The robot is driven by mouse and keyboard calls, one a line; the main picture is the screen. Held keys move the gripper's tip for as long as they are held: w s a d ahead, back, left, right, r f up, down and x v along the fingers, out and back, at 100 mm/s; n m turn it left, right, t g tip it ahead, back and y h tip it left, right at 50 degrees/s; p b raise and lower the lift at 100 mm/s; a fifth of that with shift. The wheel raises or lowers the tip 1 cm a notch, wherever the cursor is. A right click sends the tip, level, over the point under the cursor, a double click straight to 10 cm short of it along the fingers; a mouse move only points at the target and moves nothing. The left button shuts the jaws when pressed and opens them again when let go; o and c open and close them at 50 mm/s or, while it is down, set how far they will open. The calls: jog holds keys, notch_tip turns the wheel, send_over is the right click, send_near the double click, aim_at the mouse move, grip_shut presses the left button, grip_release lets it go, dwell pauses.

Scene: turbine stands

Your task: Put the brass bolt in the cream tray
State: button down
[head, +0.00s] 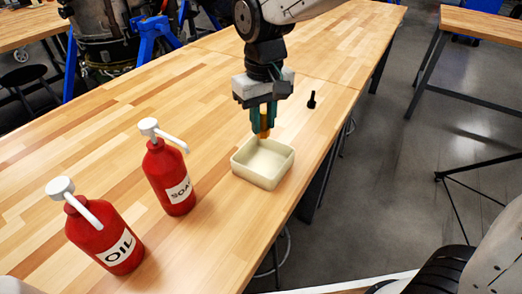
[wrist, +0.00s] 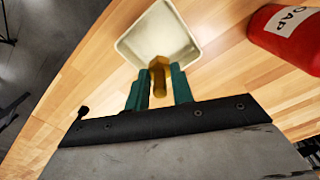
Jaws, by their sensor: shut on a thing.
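The brass bolt (head: 264,128) hangs from my gripper (head: 263,112), held between its green fingers. In the head view the bolt's lower end shows in front of the far rim of the cream tray (head: 262,178). In the wrist view the bolt (wrist: 158,68) is between the fingers of my gripper (wrist: 159,86) and overlaps the near edge of the tray (wrist: 157,20). The tray stands on the wooden table and its visible inside is empty. I cannot tell whether the bolt touches the tray.
A small black bolt-like piece (head: 312,100) stands on the table to the right, near the edge. A red soap bottle (head: 168,178) and a red oil bottle (head: 103,235) stand left of the tray. The wooden table (head: 120,120) is clear behind them.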

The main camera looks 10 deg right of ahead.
jog(key=shift+m, duration=0.3)
jog(key=shift+f, duration=0.25)
send_near(263, 166)
notch_tip(263, 166, down, 5)
jog(key=shift+f, duration=0.1)
jog(key=c, duration=1.2)
grip_release()
jog(key=shift+f, duration=0.15)
notch_tip(263, 166, up, 12)
jog(key=shift+r, duration=0.2)
